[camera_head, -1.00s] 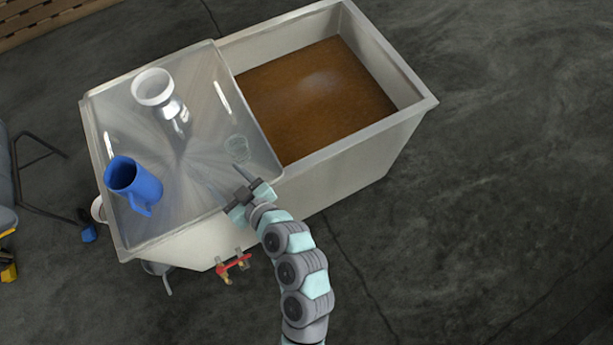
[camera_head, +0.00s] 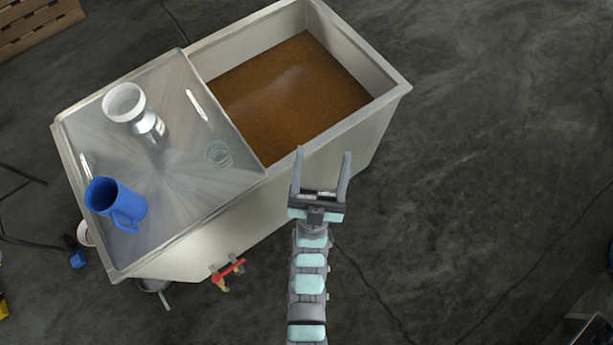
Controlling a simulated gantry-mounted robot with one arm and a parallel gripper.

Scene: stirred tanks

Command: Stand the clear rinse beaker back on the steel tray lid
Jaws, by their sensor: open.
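The clear rinse beaker (camera_head: 219,154) is on the steel tray lid (camera_head: 178,187), near the lid's right edge beside the open tank. It is faint and see-through, and its rim shows as a circle, so it looks upright. My gripper (camera_head: 321,157) is open and empty. It is to the right of the beaker, apart from it, over the front wall of the tank and the floor. Both fingers point up the picture.
A blue jug (camera_head: 118,205) stands at the lid's left. A white-rimmed metal vessel (camera_head: 137,115) stands farther back. The uncovered tank half holds brown liquid (camera_head: 290,100). A red-handled valve (camera_head: 228,272) juts from the front.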

